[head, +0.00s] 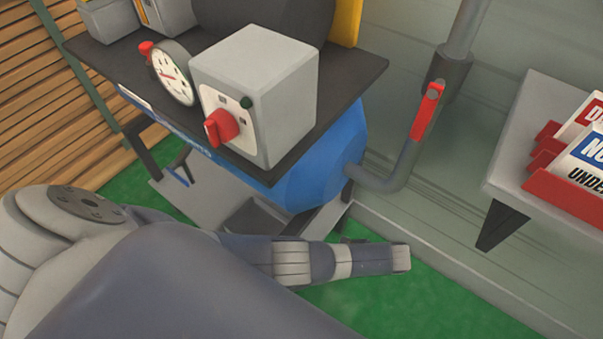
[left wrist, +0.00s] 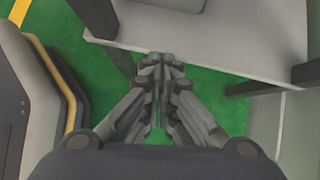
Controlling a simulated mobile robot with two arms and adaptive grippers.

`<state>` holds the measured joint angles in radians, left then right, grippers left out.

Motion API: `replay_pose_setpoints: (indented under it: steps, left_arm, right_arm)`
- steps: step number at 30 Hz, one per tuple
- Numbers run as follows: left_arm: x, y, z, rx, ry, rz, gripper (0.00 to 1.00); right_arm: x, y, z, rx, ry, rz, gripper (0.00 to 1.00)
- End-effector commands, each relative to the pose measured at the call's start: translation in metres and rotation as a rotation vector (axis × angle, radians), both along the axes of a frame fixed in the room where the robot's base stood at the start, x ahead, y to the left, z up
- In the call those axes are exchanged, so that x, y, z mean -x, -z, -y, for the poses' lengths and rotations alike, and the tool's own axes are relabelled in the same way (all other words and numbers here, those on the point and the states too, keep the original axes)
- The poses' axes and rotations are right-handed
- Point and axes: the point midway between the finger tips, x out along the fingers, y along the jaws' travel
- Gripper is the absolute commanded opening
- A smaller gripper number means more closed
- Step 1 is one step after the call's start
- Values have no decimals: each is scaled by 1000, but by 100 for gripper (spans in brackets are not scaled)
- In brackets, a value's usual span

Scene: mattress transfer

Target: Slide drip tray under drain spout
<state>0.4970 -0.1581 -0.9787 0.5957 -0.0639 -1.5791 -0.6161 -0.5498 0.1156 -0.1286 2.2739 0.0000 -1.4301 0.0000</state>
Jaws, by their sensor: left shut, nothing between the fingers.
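A dark grey flat piece (head: 256,220), perhaps the drip tray, lies on the light grey lower shelf (head: 205,197) below the blue tank (head: 325,160). My arm partly hides that area. I cannot make out the drain spout; a grey pipe (head: 378,180) leaves the tank's right side. In the left wrist view my left gripper (left wrist: 163,60) is shut and empty, its tips over the green floor beside the edge of a light grey shelf (left wrist: 240,45). A grey round-edged piece (left wrist: 180,4) on that shelf is cut off by the frame. My right gripper is out of view.
A grey box (head: 255,85) with a red knob (head: 221,127) and a gauge (head: 172,72) stand on the black top. A red lever (head: 426,112) is on the pipe. Dark stand legs (left wrist: 252,87) flank the gripper. A wall shelf (head: 520,150) with signs is at right.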

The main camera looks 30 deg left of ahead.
Motion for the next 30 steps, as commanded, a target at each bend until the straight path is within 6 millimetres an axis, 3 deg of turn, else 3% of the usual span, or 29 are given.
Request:
replay_pose_setpoints:
  steps: [4,10,14,21,27,30]
  left_arm:
    - [-19,-7,-1,-76,44,-5,0]
    - [-24,-8,-8,-107,57,-13,0]
    - [-23,6,-23,-109,56,-14,0]
    - [-22,45,-60,-108,55,-12,0]
    - [-22,59,-75,-105,55,-12,0]
    - [-21,54,-91,-106,54,-11,0]
  right_arm:
    - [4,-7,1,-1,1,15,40]
    - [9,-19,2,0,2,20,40]
    - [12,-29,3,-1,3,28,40]
    - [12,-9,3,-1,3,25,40]
    - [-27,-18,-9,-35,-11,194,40]
    - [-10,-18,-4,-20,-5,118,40]
